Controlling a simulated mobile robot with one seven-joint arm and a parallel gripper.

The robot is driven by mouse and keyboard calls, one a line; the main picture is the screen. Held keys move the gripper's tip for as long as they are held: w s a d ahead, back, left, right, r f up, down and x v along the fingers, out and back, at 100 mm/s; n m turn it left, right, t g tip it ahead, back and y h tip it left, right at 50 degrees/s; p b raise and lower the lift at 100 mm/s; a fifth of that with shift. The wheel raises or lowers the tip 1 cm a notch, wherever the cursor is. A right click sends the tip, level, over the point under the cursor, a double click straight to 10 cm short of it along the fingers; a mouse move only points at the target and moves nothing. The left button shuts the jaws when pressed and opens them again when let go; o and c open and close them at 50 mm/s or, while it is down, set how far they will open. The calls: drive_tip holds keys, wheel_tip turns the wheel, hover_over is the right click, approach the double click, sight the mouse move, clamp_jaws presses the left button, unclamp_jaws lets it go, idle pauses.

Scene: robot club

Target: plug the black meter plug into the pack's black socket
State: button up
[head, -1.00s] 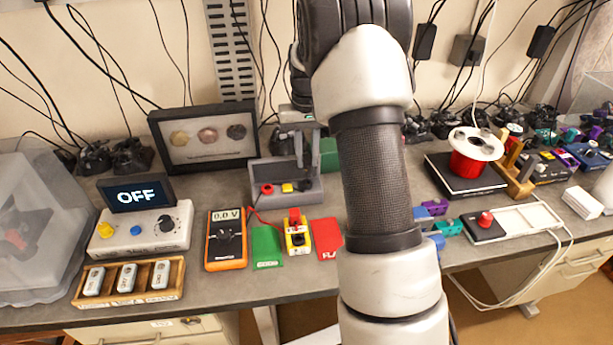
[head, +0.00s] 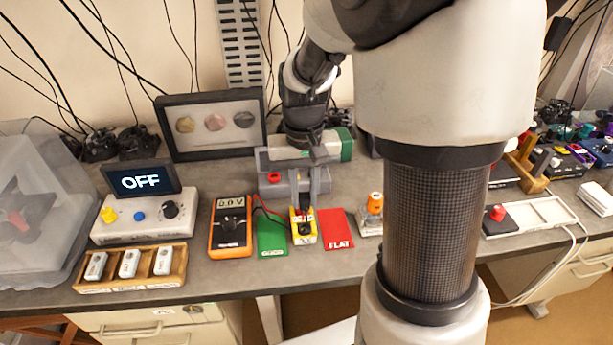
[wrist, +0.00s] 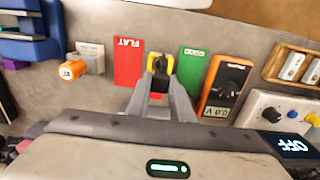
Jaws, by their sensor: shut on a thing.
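The yellow battery pack (head: 297,241) stands between the green and red cards, with a red part at its far end. It also shows in the wrist view (wrist: 165,73). My gripper (head: 305,216) is over the pack, fingers pointing down. The black socket is hidden beneath, so I cannot tell how far in the plug is. The orange meter (head: 231,247) reads 0.0 V, with a red lead running from it.
The green card (head: 271,240) and red FLAT card (head: 336,230) flank the pack. A grey stand with a red button (head: 274,178) is behind. An orange-capped block (head: 375,205) stands right of the red card. A wooden tray (head: 130,284) and OFF display (head: 140,181) are left.

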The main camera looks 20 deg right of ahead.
drive_tip(key=shift+f+b, duration=2.1)
drive_tip(key=shift+f, duration=0.6)
drive_tip(key=shift+s+f, duration=0.1)
drive_tip(key=shift+f, duration=0.8)
idle(0.9)
drive_tip(key=o, duration=1.1)
drive_tip(key=shift+c, duration=0.2)
wheel_tip(320, 180, up, 17)
drive_tip(key=p, duration=0.2)
drive_tip(key=s+a+r+n+t+p, duration=0.2)
drive_tip(key=s+r+t+p, duration=0.3)
drive_tip(key=s+r, duration=0.5)
drive_tip(key=s+a+p, duration=0.1)
drive_tip(key=s+p, duration=0.1)
drive_tip(key=s, duration=0.1)
drive_tip(key=shift+s+t, duration=0.3)
drive_tip(key=shift+s, duration=0.1)
